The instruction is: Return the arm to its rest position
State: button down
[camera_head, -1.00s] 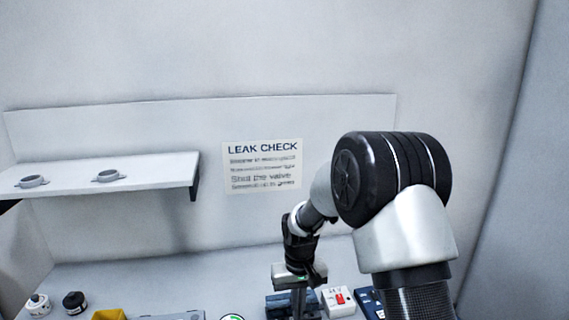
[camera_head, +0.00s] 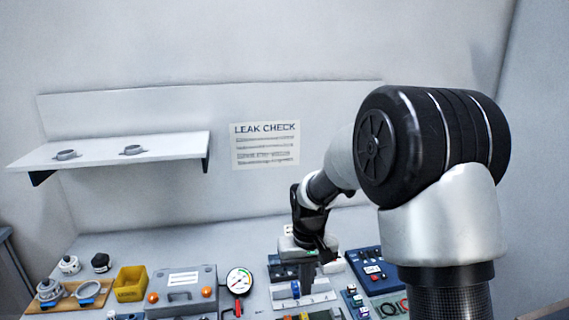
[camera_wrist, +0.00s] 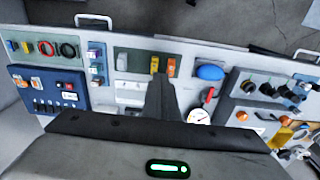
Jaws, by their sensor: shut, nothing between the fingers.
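My arm reaches over the workbench (camera_head: 225,242) from the right side of the head view, with its elbow raised and its forearm sloping down to the left. My gripper (camera_head: 306,284) points down over the middle of the bench equipment. In the wrist view my gripper (camera_wrist: 160,82) shows as a dark closed shape at the centre, with nothing held. The gap between its fingertips and the items below cannot be judged.
Below are a blue panel (camera_head: 366,266), a pressure gauge (camera_head: 239,280), a grey case (camera_head: 181,282) and a yellow bin (camera_head: 130,284). A wall shelf (camera_head: 110,150) holds two ring-shaped parts. A leak check sign (camera_head: 265,145) hangs behind.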

jog(key=s+d+r+t, duration=0.1)
jog(key=s+d+r, duration=0.25)
jog(key=r, duration=0.65)
jog(key=s+d+r+m+t+p, duration=0.1)
jog(key=s+d+r+t, duration=0.1)
jog(key=s+r, duration=0.4)
jog(key=s+d+r+m+t+p, duration=0.1)
jog(key=s+r, duration=0.6)
jog(key=s, duration=0.7)
jog(key=shift+d+t+p, duration=0.5)
jog(key=shift+d+p, duration=0.2)
jog(key=shift+d, duration=0.45)
